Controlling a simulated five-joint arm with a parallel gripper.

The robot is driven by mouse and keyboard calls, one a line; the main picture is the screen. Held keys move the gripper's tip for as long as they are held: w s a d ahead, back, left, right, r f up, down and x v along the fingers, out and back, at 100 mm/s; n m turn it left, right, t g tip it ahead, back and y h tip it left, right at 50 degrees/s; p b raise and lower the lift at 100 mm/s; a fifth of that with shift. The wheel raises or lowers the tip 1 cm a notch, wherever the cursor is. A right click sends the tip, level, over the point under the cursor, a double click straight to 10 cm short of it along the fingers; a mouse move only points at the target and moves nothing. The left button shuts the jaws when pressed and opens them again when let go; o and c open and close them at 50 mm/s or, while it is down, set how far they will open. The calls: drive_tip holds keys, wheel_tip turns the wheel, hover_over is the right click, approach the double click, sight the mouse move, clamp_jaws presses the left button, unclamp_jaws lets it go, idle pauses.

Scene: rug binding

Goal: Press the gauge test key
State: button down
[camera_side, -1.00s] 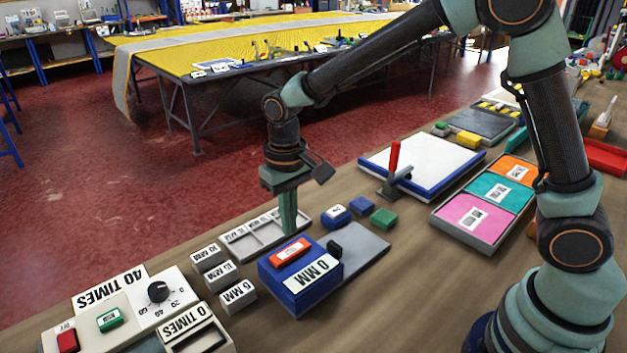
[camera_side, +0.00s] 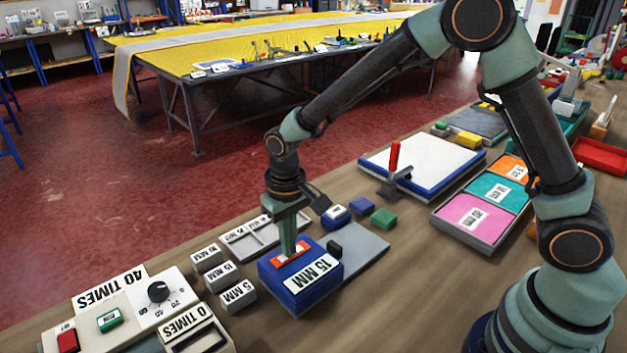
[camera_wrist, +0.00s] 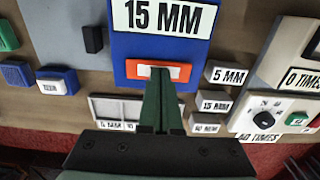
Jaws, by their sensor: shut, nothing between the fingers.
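The gauge is a blue box (camera_side: 275,281) on the bench with a white label (camera_side: 313,273) that reads 15 MM. Its test key (camera_side: 278,260) is a red-orange bar with a white face on top of the box. My gripper (camera_side: 289,255) is shut and empty, pointing down with its tips at the key, seemingly touching it. In the wrist view the fingers (camera_wrist: 160,78) cover the middle of the orange key (camera_wrist: 183,72), and the 15 MM label (camera_wrist: 165,17) shows beyond it.
Grey blocks marked 5 MM (camera_side: 238,297) and others stand left of the gauge. A sectioned grey tray (camera_side: 235,240) lies behind it. Blue (camera_side: 361,206) and green (camera_side: 383,217) blocks sit at its right. A control box with a dial (camera_side: 158,291) stands at the front left.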

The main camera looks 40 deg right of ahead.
drive_tip(key=shift+s+d+f, duration=0.1)
drive_tip(key=shift+s+f, duration=0.2)
drive_tip(key=shift+f, duration=0.35)
drive_tip(key=shift+r, duration=0.1)
wheel_tip(320, 180, up, 15)
drive_tip(key=shift+w, duration=0.35)
drive_tip(key=s+d+r+t, duration=0.2)
drive_tip(key=s+d, duration=0.4)
drive_tip(key=d, duration=0.1)
drive_tip(key=s+d+r+t, duration=0.2)
drive_tip(key=s+d+t, duration=0.1)
drive_tip(key=s+d, duration=0.3)
drive_tip(key=shift+s+d+r, duration=0.25)
drive_tip(key=shift+d, duration=0.25)
